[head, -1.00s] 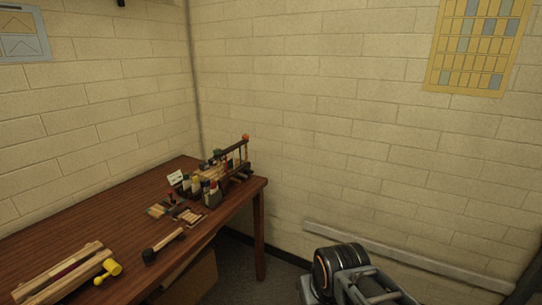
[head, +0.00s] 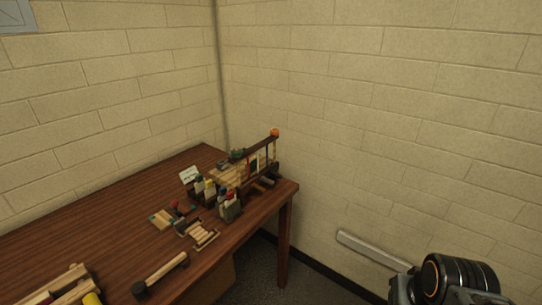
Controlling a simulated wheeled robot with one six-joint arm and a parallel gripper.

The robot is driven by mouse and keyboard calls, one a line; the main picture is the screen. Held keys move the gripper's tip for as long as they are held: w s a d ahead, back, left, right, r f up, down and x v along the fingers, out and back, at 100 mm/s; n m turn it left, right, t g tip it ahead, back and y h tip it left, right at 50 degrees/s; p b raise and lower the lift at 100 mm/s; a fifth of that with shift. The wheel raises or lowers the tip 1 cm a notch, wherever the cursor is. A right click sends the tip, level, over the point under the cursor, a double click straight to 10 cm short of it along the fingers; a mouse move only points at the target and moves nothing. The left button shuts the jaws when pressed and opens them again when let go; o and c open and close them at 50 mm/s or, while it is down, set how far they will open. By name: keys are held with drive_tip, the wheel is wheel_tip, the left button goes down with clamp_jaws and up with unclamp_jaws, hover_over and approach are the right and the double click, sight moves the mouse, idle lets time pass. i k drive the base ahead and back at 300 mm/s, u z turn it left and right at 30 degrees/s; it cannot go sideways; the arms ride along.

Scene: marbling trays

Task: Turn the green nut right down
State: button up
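A small green piece (head: 237,155) shows on top of the wooden frame (head: 262,155) near the table's far right corner. It may be the green nut, but it is too small here to make out its thread or how far down it sits. An orange ball (head: 275,132) tops the right end of the frame. Only a dark rounded part of my arm shows at the lower right; my gripper is not in view.
Bottles with coloured caps (head: 229,205) stand in front of the frame. Small wooden pieces (head: 200,237), a black-headed mallet (head: 160,275) and wooden bars (head: 55,290) lie on the brown table (head: 110,220). Brick walls close in behind and right.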

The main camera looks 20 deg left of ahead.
sight(239, 154)
drive_tip(key=u, duration=0.3)
drive_tip(key=i, duration=0.75)
drive_tip(key=u, duration=0.8)
drive_tip(key=i, duration=0.3)
drive_tip(key=u, duration=0.2)
